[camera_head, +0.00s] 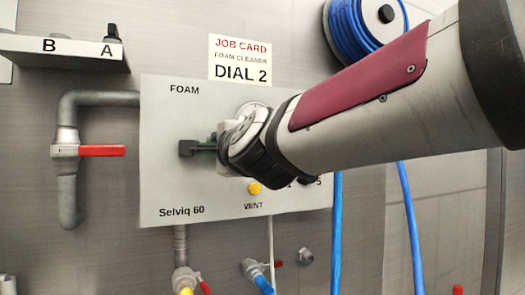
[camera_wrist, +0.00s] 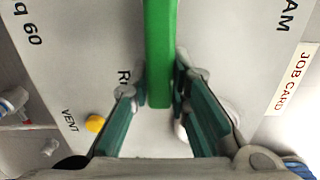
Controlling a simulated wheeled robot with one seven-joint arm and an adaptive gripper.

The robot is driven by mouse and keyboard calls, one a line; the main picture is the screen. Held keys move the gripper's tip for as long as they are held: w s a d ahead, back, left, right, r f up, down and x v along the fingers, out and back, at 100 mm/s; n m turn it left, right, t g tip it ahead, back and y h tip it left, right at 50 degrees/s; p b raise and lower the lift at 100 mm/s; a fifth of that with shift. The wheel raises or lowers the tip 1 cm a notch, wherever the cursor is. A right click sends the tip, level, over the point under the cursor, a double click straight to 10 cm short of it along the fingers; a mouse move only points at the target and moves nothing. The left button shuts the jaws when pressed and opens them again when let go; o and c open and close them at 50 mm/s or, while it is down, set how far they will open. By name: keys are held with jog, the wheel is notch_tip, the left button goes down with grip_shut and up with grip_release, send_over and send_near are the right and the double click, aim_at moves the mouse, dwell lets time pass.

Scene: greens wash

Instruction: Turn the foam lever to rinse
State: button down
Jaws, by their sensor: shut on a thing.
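The green foam lever (camera_wrist: 161,45) runs from the top of the wrist view down between my fingers. In the head view its dark green end (camera_head: 187,148) sticks out to the left over the pale panel (camera_head: 165,120). My gripper (camera_wrist: 158,92) is shut on the lever, with one teal finger on each side of it. In the head view my gripper (camera_head: 222,145) is close to the panel and hides the lever's pivot. A label starting with "R" (camera_wrist: 124,77) shows partly beside the left finger.
A yellow vent button (camera_head: 254,188) sits below my gripper. A red-handled valve (camera_head: 100,151) on a grey pipe is at left. The job card (camera_head: 240,60) reads DIAL 2. A blue hose reel (camera_head: 365,25) hangs at upper right, with blue hoses below. A small shelf (camera_head: 60,52) is at upper left.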

jog(key=shift+f, duration=0.1)
jog(key=c, duration=1.5)
grip_release()
jog(key=shift+s+d, duration=0.1)
jog(key=shift+s, duration=0.1)
jog(key=v, duration=1.1)
jog(key=shift+s+d, duration=0.1)
jog(key=shift+s, duration=0.1)
